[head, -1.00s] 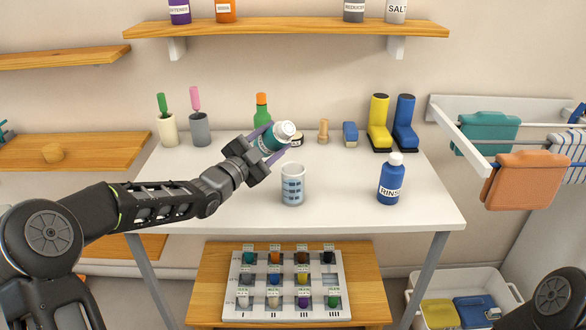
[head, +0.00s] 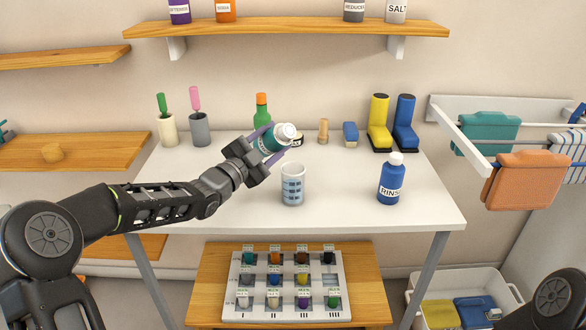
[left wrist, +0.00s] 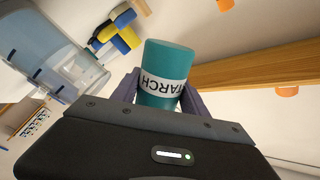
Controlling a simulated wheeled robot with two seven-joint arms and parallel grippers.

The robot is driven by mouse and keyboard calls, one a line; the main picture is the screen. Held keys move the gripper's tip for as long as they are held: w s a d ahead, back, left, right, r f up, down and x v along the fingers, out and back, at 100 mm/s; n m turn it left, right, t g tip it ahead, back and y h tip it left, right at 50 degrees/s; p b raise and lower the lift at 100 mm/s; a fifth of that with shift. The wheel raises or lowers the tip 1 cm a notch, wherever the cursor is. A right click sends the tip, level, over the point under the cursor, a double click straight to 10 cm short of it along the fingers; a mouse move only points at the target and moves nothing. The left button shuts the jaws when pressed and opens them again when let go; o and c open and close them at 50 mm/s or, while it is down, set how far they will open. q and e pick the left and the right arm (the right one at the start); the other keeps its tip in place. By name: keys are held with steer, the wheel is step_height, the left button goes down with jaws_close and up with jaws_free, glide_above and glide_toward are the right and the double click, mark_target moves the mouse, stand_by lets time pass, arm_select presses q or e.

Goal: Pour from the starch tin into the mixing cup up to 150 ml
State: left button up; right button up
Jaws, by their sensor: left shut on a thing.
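The starch tin (head: 270,143) is teal with a white band and a pale top end. My left gripper (head: 262,146) is shut on it and holds it tilted, top toward the upper right, above the table. In the left wrist view the tin (left wrist: 168,65) sits between the fingers with part of its label readable. The mixing cup (head: 292,186) is clear with blue markings and stands upright on the table, below and slightly right of the tin. The cup also shows in the left wrist view (left wrist: 45,50). I cannot make out its content level. My right gripper is not in view.
A blue rinse bottle (head: 390,180) stands right of the cup on the white table (head: 340,213). The table between cup and rinse bottle is clear.

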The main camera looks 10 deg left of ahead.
arm_select(q)
steer(key=shift+f+m, duration=0.15)
steer(key=shift+m, duration=0.45)
stand_by(0.7)
steer(key=shift+r+m+h, duration=0.15)
steer(key=shift+r+m, duration=0.15)
steer(key=shift+m, duration=0.4)
steer(key=shift+r+m+h, duration=0.15)
steer(key=shift+r+m, duration=0.15)
steer(key=shift+m, duration=0.4)
stand_by(2.6)
steer(key=shift+f, duration=0.1)
steer(key=shift+f+n+b, duration=0.4)
steer(key=shift+f+n, duration=0.2)
steer(key=shift+n, duration=0.4)
steer(key=n+p, duration=0.1)
steer(key=r+n, duration=0.1)
steer(key=shift+r+n+p, duration=0.25)
steer(key=shift+n+p, duration=0.05)
steer(key=shift+p, duration=0.05)
steer(key=shift+f+y, duration=0.3)
steer(key=shift+y, duration=0.2)
steer(key=shift+n, duration=0.3)
